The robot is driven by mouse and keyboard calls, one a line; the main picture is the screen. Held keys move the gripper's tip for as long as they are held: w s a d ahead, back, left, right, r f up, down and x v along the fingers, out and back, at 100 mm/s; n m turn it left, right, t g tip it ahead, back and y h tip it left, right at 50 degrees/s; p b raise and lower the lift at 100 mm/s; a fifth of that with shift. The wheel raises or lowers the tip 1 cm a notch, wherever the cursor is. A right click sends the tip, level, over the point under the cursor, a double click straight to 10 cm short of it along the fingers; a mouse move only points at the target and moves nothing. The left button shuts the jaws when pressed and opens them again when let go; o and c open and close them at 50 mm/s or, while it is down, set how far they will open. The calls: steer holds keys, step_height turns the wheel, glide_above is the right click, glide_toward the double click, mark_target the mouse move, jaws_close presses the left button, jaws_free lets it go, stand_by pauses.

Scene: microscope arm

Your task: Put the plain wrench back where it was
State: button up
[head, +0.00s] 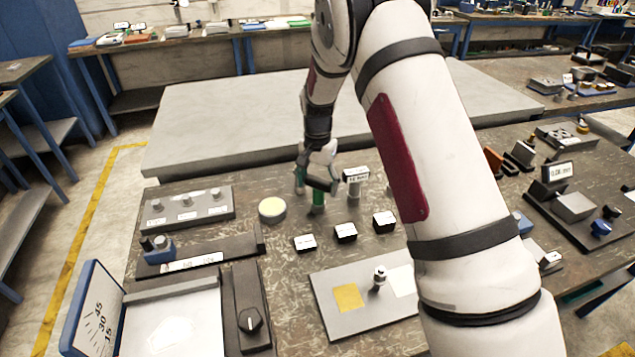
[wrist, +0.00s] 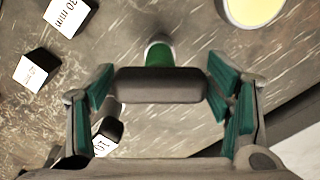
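My gripper (head: 320,178) is low over the middle of the workbench. In the wrist view its two teal-padded fingers (wrist: 160,88) are spread wide, with a dark rounded bar (wrist: 160,86) spanning between them. The pads appear to meet the bar's ends. I take the bar as the plain wrench's handle, though no marking on it shows. A green cylinder (wrist: 159,54) with a pale end shows just beyond the bar, and it also shows below my gripper in the head view (head: 318,203). Whether the cylinder belongs to the bar cannot be told.
Several black blocks with white labels (head: 345,231) stand to the right and in front. A pale yellow disc (head: 272,208) lies left of my gripper. A grey plate (head: 345,318) with a yellow square lies in front. A large grey slab (head: 220,115) lies behind.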

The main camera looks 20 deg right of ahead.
steer(key=shift+o, duration=0.2)
steer(key=s+r+n+t, duration=0.1)
steer(key=s+r, duration=0.2)
steer(key=r, duration=0.7)
steer(key=s+r+n, duration=0.1)
steer(key=s+r, duration=0.2)
steer(key=r, duration=0.7)
steer(key=s+r+n+t, duration=0.1)
steer(key=s+r, duration=0.3)
steer(key=s, duration=0.2)
steer(key=s+r+n, duration=0.1)
steer(key=s+r, duration=0.2)
steer(key=s, duration=0.4)
steer(key=s+f+n+t, duration=0.1)
steer(key=s+n, duration=0.4)
steer(key=s, duration=1.3)
steer(key=shift+d+t+b, duration=0.2)
steer(key=shift+t+b, duration=0.2)
steer(key=shift+t, duration=0.4)
steer(key=shift+f, duration=0.1)
